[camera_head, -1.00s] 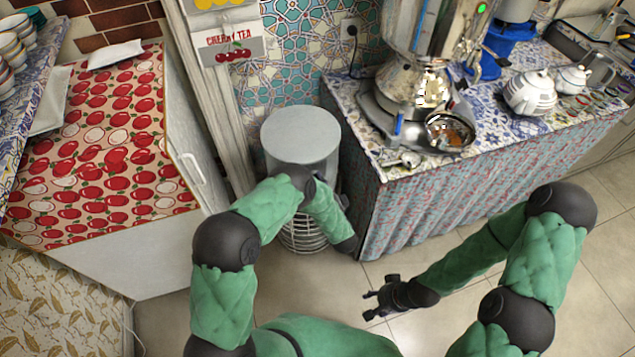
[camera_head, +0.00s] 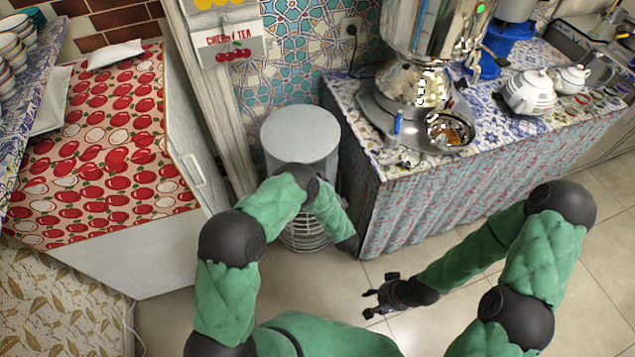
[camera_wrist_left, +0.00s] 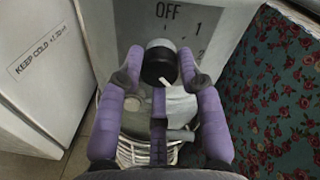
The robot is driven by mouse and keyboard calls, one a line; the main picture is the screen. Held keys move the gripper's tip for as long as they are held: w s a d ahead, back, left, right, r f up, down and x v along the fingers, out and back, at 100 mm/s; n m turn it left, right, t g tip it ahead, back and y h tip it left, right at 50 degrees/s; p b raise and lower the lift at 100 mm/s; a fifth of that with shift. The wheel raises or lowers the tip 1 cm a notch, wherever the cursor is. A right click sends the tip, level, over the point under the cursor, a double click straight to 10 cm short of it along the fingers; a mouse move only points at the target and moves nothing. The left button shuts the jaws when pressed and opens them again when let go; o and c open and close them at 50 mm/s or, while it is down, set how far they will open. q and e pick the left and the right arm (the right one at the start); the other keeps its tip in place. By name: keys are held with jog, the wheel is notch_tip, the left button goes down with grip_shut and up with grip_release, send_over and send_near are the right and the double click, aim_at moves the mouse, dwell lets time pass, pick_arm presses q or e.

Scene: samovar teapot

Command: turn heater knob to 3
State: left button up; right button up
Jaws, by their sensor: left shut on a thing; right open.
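The heater knob (camera_wrist_left: 160,62) is black with a pale cap and shows in the left wrist view, on a grey panel (camera_wrist_left: 140,20) printed with OFF, 1 and a partly visible lower mark. My left gripper (camera_wrist_left: 160,68) has its purple fingers closed on both sides of the knob. A small white mark shows at its lower edge; I cannot tell which setting it points to. In the head view, a grey round-topped cylinder (camera_head: 300,135) stands behind my left arm, which hides the knob and left gripper. My right gripper (camera_head: 370,303) is open and empty above the floor.
A counter with a floral skirt (camera_head: 440,205) stands right of the cylinder, holding a metal samovar (camera_head: 425,35) and a white teapot (camera_head: 529,92). Tiled floor (camera_head: 590,240) is clear at right.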

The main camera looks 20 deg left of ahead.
pick_arm(q)
jog(key=shift+w+d, duration=0.1)
jog(key=shift+d, duration=0.05)
jog(key=o, duration=1.1)
jog(key=shift+f, duration=0.15)
jog(key=shift+o, duration=0.2)
jog(key=v, duration=1.2)
